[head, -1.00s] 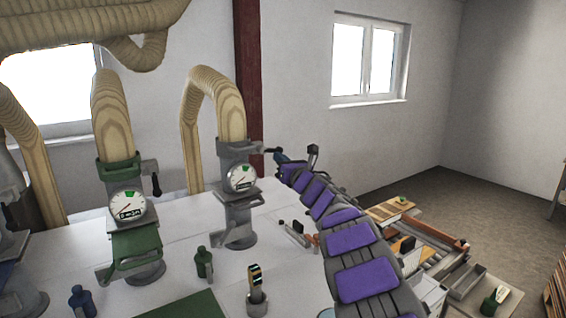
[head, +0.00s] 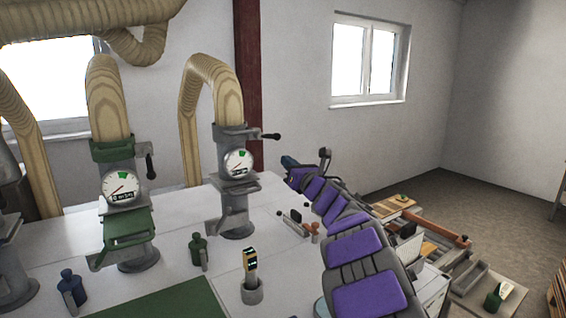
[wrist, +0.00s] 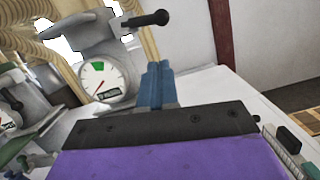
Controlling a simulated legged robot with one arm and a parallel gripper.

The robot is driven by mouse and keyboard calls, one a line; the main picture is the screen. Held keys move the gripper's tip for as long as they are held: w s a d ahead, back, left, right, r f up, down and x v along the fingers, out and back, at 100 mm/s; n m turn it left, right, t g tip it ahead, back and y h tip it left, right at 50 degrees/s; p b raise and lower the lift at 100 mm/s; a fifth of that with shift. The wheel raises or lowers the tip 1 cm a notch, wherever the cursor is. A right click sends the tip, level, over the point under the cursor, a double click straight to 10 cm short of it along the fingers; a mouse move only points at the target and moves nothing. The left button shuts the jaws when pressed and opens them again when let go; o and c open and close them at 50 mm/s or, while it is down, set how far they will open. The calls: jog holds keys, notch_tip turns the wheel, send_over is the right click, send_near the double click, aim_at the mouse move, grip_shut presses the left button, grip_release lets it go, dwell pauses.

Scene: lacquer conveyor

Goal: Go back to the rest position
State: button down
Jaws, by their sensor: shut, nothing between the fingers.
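My gripper (head: 287,161) is at the end of my purple-padded arm, in the upper middle of the head view. It is just right of the right-hand pipe station and below the black knob of its lever (head: 268,136), apart from it in the picture. In the wrist view its blue fingers (wrist: 157,82) are together and hold nothing. They point past the station's round gauge (wrist: 104,78), and the black-knobbed lever (wrist: 148,19) is above them.
Trays and boards lie right of my arm. Open floor is beyond.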

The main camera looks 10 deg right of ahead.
jog(key=s+d+f+m+g+h, duration=0.2)
jog(key=s+d+m+h, duration=1)
jog(key=m, duration=0.4)
jog(key=s+d+f+m+g+h, duration=0.1)
jog(key=s+f+m+g, duration=0.25)
jog(key=s+m, duration=0.2)
jog(key=s+d+f+m+g, duration=0.1)
jog(key=s+f+m+g, duration=0.1)
jog(key=s+f+m, duration=0.3)
jog(key=s+a+f+m+g+y, duration=0.2)
jog(key=s+a+f+m+g, duration=0.3)
jog(key=s, duration=0.8)
jog(key=s+a+f+m+g+y, duration=0.25)
jog(key=s+a+f, duration=0.35)
jog(key=s, duration=0.7)
jog(key=s+a+f+m+g+y, duration=0.1)
jog(key=s+a+f+m+g, duration=0.4)
jog(key=s, duration=0.8)
notch_tip(320, 180, down, 8)
jog(key=b, duration=0.7)
jog(key=shift+s+a+n+g, duration=0.2)
jog(key=shift+s+n+g, duration=0.1)
jog(key=shift+s, duration=0.1)
